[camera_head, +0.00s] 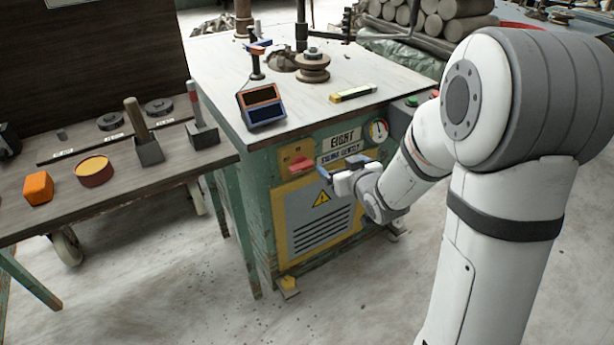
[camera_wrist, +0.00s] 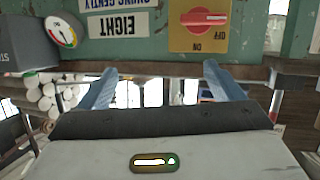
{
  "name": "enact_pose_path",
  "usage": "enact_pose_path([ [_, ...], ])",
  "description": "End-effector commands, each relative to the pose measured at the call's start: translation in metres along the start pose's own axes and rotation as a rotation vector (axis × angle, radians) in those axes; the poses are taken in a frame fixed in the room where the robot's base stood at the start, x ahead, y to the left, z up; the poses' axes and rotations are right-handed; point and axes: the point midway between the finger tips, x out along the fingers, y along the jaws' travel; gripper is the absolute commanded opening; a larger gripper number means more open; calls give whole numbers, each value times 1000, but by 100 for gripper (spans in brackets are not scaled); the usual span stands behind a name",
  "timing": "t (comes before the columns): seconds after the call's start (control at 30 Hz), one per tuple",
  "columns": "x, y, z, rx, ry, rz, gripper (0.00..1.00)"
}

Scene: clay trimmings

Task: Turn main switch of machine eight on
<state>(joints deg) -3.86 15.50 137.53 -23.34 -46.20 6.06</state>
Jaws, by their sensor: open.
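Machine eight (camera_head: 262,185) is a green cabinet with a yellow front panel and an upside-down-free "EIGHT" label (camera_head: 342,137). Its main switch (camera_head: 300,165) is a red knob on a yellow plate at the upper left of the front. In the wrist view, which is upside down, the switch (camera_wrist: 205,17) is at the top right with its bar lying about level, near the words OFF and ON. My gripper (camera_head: 338,168) is open and empty, just right of the switch and apart from it. Its two blue fingers (camera_wrist: 158,78) flank an empty gap in the wrist view.
A pressure gauge (camera_head: 379,130) and a green button (camera_head: 411,101) are right of the label. A dark screen box (camera_head: 262,106) stands on the machine's top. A side table (camera_head: 120,186) with an orange block (camera_head: 38,188) and tools is at left.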

Motion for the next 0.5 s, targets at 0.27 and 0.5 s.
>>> enact_pose_path([
  [0.27,43,-45,57,34,270,-175,87],
  [0.5,54,-55,56,47,333,-212,87],
])
